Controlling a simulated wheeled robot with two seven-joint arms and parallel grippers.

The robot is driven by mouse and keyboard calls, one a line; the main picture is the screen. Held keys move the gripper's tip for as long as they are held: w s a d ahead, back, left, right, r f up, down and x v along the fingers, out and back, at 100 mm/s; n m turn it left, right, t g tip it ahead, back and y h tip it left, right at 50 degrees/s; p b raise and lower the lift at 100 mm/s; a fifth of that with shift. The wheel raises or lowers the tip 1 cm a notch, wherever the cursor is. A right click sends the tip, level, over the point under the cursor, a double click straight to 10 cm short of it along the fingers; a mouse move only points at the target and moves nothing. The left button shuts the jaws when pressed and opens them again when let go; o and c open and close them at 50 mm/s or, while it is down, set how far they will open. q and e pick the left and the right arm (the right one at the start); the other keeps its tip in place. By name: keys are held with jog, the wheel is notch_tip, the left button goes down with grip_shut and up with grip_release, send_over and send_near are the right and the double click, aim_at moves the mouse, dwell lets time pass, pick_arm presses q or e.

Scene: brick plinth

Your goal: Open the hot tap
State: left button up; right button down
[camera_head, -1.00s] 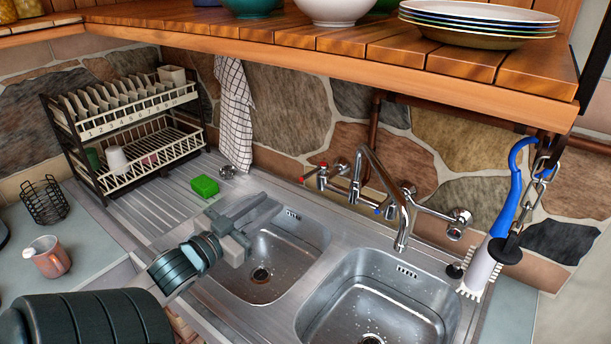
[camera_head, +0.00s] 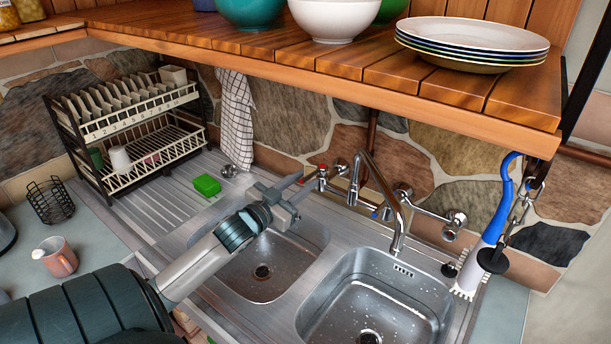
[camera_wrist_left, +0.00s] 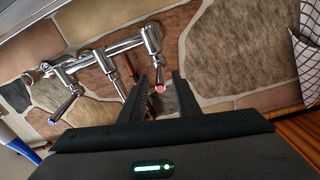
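The hot tap (camera_head: 322,170), with a red-marked lever, is at the left end of the chrome mixer on the stone wall behind the sink. In the left wrist view its red lever end (camera_wrist_left: 160,89) appears between the two dark fingers. My left gripper (camera_head: 299,188) is open, just left of the hot tap in the head view, over the back of the left basin. Its fingers show in the left wrist view (camera_wrist_left: 158,92), apart and holding nothing. I cannot tell whether a finger touches the lever. The blue-marked cold tap (camera_head: 378,212) is to the right. My right gripper is not in view.
The curved spout (camera_head: 385,190) rises beside the taps. A wooden shelf (camera_head: 480,110) with bowls and plates overhangs the taps. A dish rack (camera_head: 130,130), a green sponge (camera_head: 207,185) and a hanging towel (camera_head: 236,115) are left. A blue-handled brush (camera_head: 497,220) hangs right. Both basins look empty.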

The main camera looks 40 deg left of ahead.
pick_arm(q)
jog(key=shift+w, duration=0.8)
grip_shut()
